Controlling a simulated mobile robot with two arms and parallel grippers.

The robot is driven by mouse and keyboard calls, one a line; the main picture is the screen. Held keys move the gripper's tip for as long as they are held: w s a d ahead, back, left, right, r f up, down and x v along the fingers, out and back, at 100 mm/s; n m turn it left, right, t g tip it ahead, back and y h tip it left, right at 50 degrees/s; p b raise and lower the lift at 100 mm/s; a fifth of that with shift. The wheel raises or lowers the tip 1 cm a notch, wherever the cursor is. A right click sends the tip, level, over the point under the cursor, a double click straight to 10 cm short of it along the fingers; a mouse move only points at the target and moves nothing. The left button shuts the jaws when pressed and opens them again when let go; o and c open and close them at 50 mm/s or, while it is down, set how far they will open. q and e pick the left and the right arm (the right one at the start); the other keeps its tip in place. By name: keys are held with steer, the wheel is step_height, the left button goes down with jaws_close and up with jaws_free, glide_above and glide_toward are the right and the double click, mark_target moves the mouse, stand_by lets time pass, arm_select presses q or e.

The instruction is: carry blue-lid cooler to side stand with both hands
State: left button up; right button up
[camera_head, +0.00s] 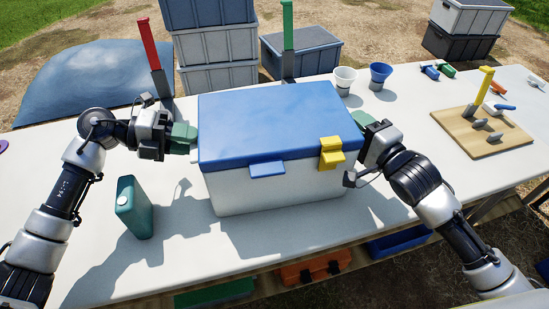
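The blue-lid cooler (272,182) has a white body, a blue lid (280,118) and a yellow latch (331,153). It is upright with its lid shut, at the middle of the white table (165,268). My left gripper (181,138) is at its left side and my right gripper (366,126) at its right side. A green piece shows between each gripper and the cooler; I cannot tell whether these are handles or finger parts. The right fingertips are partly hidden behind the cooler. I cannot make out a side stand.
A wooden board (482,133) with a yellow-handled tool lies right. Grey crates (218,45) stand beyond the table. The front left tabletop is largely clear.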

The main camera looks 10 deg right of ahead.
arm_select(q)
jaws_close()
arm_select(e)
steer(key=c, duration=0.6)
jaws_close()
arm_select(q)
steer(key=shift+a, duration=0.1)
stand_by(0.3)
steer(key=shift+r, duration=0.2)
arm_select(e)
steer(key=shift+r, duration=0.2)
